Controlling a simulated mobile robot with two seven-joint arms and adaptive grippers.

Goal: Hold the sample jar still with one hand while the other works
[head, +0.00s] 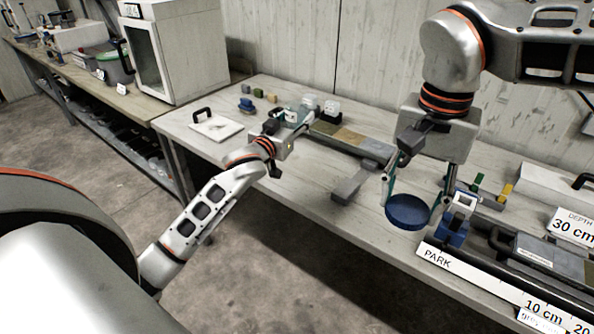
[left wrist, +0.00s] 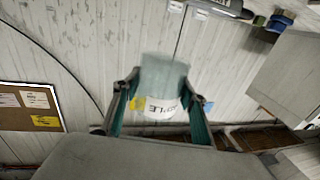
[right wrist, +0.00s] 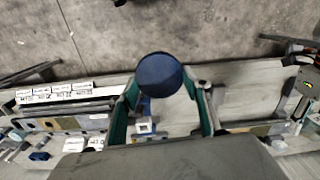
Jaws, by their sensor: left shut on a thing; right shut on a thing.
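In the head view the jar is small and partly hidden by the gripper, over the far part of the bench. My right gripper (head: 413,200) is shut on a round dark blue lid (head: 407,213), near the bench's front edge. The lid (right wrist: 160,74) also shows between the fingers in the right wrist view. The lid and jar are well apart.
A grey block (head: 346,188) lies on the bench (head: 300,205) between the grippers. A white plate with a black handle (head: 215,127) lies at left. A small blue device (head: 457,221) and a PARK-marked rack (head: 470,268) stand right of the lid. Front-left bench is clear.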

